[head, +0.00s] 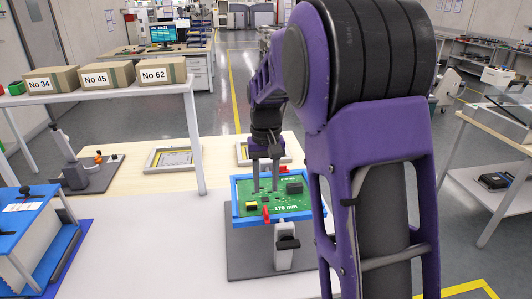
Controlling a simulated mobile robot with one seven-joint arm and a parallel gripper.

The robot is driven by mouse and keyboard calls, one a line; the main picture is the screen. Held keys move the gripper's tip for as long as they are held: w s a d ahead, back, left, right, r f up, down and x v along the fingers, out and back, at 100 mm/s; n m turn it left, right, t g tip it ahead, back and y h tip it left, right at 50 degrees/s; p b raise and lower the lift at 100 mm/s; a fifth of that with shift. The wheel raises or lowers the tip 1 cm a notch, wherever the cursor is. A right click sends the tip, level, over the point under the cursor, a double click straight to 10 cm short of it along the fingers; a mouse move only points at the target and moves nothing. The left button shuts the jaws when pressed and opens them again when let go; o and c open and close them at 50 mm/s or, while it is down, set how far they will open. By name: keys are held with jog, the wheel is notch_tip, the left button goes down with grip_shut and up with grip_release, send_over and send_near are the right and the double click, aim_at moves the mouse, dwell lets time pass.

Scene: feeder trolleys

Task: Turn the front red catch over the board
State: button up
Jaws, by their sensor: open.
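A green circuit board (290,202) lies in a blue frame (237,221) on a dark grey base plate (245,258). The front red catch (266,214) is small and sits at the frame's front edge, left of the white "170 mm" marking. Whether it overlaps the board is too small to tell. A second bit of red (283,171) shows at the far edge, partly hidden. My gripper (266,189) points down over the board, behind the front catch, with its two fingers apart and nothing between them. I cannot tell whether the fingertips touch the board.
A light grey post with a black handle (287,243) stands close in front of the frame. A shelf with cardboard boxes (108,76) is at the upper left. A blue fixture (25,222) stands at the left. The white tabletop (150,240) between is clear.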

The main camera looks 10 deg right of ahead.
notch_tip(320, 180, up, 10)
jog(key=shift+f, duration=0.2)
